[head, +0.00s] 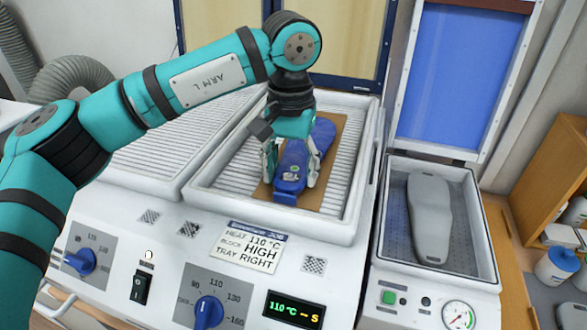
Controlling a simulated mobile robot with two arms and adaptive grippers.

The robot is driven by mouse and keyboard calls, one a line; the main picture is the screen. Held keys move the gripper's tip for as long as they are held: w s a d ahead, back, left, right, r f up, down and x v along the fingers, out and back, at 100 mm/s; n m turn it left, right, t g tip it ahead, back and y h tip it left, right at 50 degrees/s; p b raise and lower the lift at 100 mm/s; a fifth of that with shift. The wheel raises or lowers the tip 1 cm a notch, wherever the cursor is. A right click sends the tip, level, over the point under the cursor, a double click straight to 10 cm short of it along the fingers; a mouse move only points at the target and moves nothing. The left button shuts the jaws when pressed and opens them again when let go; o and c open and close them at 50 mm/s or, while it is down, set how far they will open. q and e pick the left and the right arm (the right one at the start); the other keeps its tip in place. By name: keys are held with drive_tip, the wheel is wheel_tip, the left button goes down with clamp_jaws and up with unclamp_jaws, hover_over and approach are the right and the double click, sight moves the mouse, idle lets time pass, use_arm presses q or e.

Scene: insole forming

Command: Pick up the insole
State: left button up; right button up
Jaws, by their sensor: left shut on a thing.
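A blue insole (292,165) lies on a brown board (333,190) in the right heating tray (345,150) of the white heater. My left gripper (291,180) points down over the insole, with a finger on each side of it, and is shut on it. The insole's middle is partly hidden by the gripper. I cannot tell whether the insole is lifted off the board. My right gripper is not in view.
A grey foot-shaped block (430,217) lies in the press tray (483,255) at the right, below a raised blue-panelled lid (440,75). A left heating tray (150,157) is empty. The heater's display (294,310) reads 110 °C. A job card (245,247) lies in front.

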use_arm(q)
drive_tip(key=shift+r, duration=0.45)
drive_tip(key=shift+s+r+b, duration=0.45)
drive_tip(key=shift+r+b, duration=0.35)
drive_tip(key=shift+b, duration=0.15)
drive_tip(key=s+b, duration=0.1)
drive_tip(key=s, duration=0.3)
drive_tip(key=s+r+b, duration=0.1)
drive_tip(key=s+b, duration=0.1)
drive_tip(key=s, duration=0.3)
drive_tip(key=s+b, duration=0.2)
drive_tip(key=s, duration=0.3)
drive_tip(key=shift+s+d+r, duration=0.1)
drive_tip(key=shift+d+r, duration=0.2)
drive_tip(key=shift+d, duration=0.1)
drive_tip(key=shift+s+r, duration=0.1)
drive_tip(key=shift+s, duration=0.35)
